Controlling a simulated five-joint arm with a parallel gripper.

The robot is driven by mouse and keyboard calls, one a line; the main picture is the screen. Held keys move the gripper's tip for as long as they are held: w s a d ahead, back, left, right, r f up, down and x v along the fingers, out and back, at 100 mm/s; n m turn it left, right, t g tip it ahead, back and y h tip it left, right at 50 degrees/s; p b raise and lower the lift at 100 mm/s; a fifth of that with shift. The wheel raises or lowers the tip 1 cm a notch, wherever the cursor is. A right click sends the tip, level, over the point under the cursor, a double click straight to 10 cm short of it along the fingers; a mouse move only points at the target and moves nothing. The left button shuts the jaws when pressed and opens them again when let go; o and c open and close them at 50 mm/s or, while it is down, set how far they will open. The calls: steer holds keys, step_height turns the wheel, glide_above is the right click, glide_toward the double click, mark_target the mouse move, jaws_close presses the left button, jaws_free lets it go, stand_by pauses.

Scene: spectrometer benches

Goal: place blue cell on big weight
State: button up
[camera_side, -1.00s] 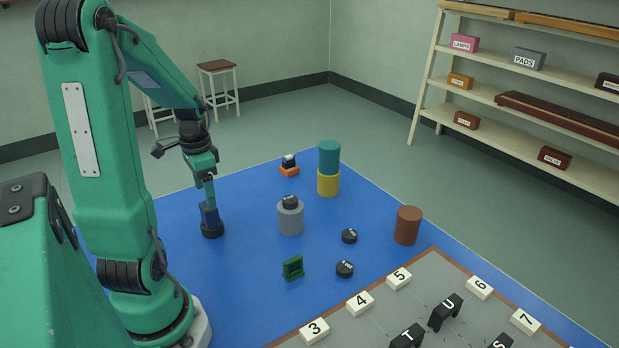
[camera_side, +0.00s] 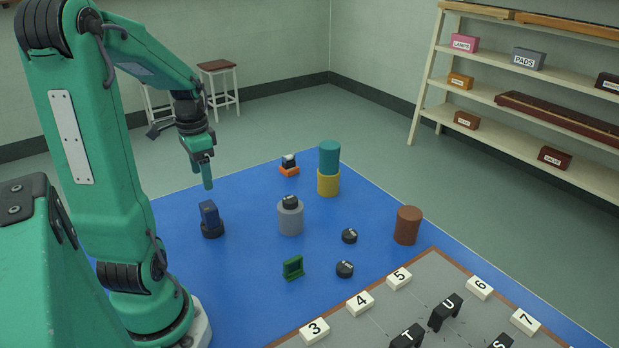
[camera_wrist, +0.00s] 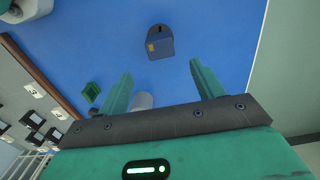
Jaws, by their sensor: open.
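The blue cell (camera_side: 208,212) stands upright on a dark, round weight (camera_side: 212,230) at the left of the blue mat. This weight looks wider than the other black discs, but its label cannot be read. The blue cell (camera_wrist: 160,47) also shows in the wrist view, ahead of the fingers. My gripper (camera_side: 207,184) is above the cell, apart from it. In the wrist view my gripper (camera_wrist: 160,71) is open, with nothing between its fingers.
A grey cylinder (camera_side: 291,220) carries a black weight (camera_side: 290,202). Two black weights (camera_side: 349,236) (camera_side: 344,269), a green piece (camera_side: 292,267) and a brown cylinder (camera_side: 408,226) stand farther right. A teal cylinder (camera_side: 329,157) sits on a yellow one (camera_side: 328,184).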

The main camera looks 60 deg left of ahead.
steer(key=shift+d, duration=0.1)
steer(key=w+d+r+t, duration=0.1)
steer(key=d+r, duration=0.3)
steer(key=d, duration=0.8)
steer(key=w+d+r+t, duration=0.2)
steer(key=d+r+t, duration=0.2)
steer(key=d, duration=0.9)
steer(key=shift+r+t, duration=0.3)
